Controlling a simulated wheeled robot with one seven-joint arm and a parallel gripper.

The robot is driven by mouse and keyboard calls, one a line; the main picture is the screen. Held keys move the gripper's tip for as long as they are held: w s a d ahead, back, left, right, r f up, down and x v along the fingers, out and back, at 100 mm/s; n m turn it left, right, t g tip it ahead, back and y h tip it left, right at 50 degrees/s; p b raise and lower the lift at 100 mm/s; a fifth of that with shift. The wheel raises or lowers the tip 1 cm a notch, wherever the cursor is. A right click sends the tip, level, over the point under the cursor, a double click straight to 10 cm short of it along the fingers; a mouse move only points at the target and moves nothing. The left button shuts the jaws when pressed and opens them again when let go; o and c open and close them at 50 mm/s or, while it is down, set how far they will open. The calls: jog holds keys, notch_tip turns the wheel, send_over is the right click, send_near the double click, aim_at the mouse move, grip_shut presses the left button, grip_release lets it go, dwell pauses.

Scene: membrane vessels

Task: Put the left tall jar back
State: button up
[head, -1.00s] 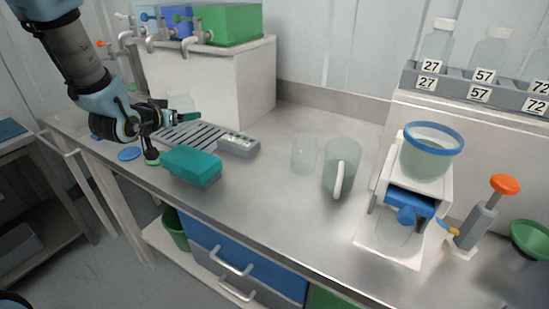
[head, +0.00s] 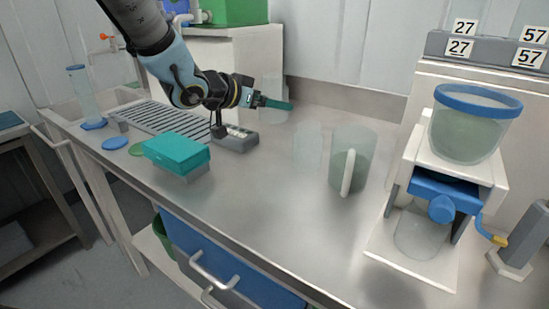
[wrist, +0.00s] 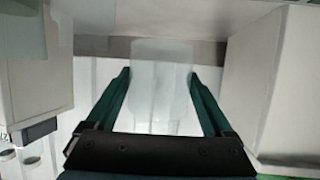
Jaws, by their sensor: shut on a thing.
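My gripper (head: 275,104) is above the worktop, in front of the white box-shaped stand. Its teal fingers are shut on a clear tall jar (head: 273,88), which is pale and hard to make out. In the wrist view the jar (wrist: 162,75) stands between the two fingers (wrist: 160,84). Whether its base touches the worktop cannot be told. Another tall clear jar (head: 85,95) with a blue rim stands at the far left by a blue disc (head: 93,124).
A clear cup (head: 308,148) and a handled jug (head: 352,160) stand mid-worktop. A teal block (head: 177,150), a grey device (head: 236,139) and a slotted rack (head: 160,118) lie left. A blue-rimmed vessel (head: 470,125) sits on a white stand at right. The front middle is clear.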

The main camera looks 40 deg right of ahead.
notch_tip(320, 180, down, 10)
jog(key=shift+r, duration=0.25)
dwell(0.3)
jog(key=shift+f, duration=0.2)
jog(key=o, duration=1.2)
jog(key=shift+o, duration=0.2)
jog(key=shift+a+r, duration=0.2)
jog(key=shift+r, duration=0.1)
jog(key=v, duration=1.1)
jog(key=shift+a+r+b, duration=0.1)
jog(key=shift+a+b, duration=0.2)
jog(key=shift+b, duration=0.05)
